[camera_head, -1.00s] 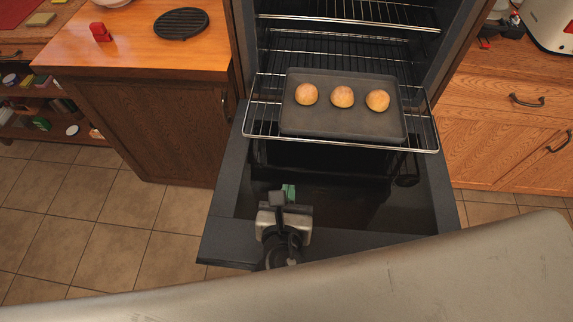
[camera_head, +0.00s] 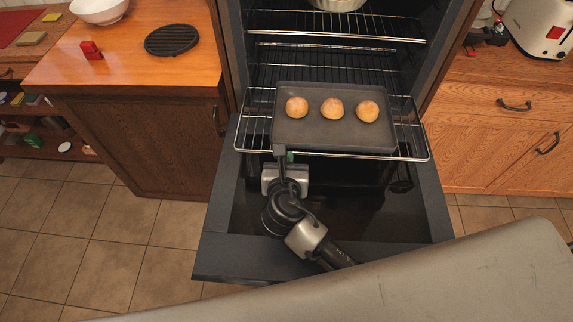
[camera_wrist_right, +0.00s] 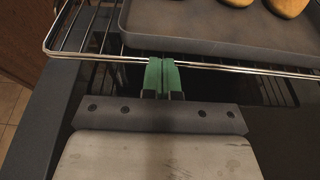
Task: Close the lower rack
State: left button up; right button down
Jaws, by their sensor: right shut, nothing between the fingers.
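The lower rack (camera_head: 418,150) is a wire rack pulled partly out of the oven, over the open oven door (camera_head: 222,205). A dark baking tray (camera_head: 335,143) with several buns lies on it. My right gripper (camera_head: 287,158) is at the rack's front edge, left of its middle. In the right wrist view the gripper's green fingertips (camera_wrist_right: 163,72) are together and empty, at the rack's front wire (camera_wrist_right: 215,67). I cannot tell whether they touch it. My left gripper is not in view.
An upper rack (camera_head: 345,38) sits inside the oven, with a light bowl (camera_head: 338,4) above it. Wooden counters stand at the left (camera_head: 130,55) and right (camera_head: 455,90). Tiled floor (camera_head: 90,225) is open at the lower left.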

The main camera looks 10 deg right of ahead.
jog(key=shift+w, duration=0.1)
jog(key=shift+w+d+r, duration=0.1)
jog(key=shift+w, duration=0.15)
jog(key=p, duration=0.2)
send_near(293, 87)
jog(key=s+f, duration=0.1)
jog(key=s+a+f, duration=0.1)
jog(key=s+f, duration=0.1)
jog(key=shift+s, duration=0.3)
jog(key=w+d, duration=0.1)
jog(key=w, duration=0.2)
jog(key=w+d+b, duration=0.1)
jog(key=w, duration=0.3)
jog(key=w+d+b, duration=0.1)
jog(key=w, duration=0.3)
jog(key=shift+w+d+f, duration=0.1)
jog(key=shift+w+f, duration=0.1)
jog(key=shift+f, duration=0.05)
jog(key=shift+w+d, duration=0.15)
jog(key=shift+w, duration=0.3)
jog(key=shift+r, duration=0.3)
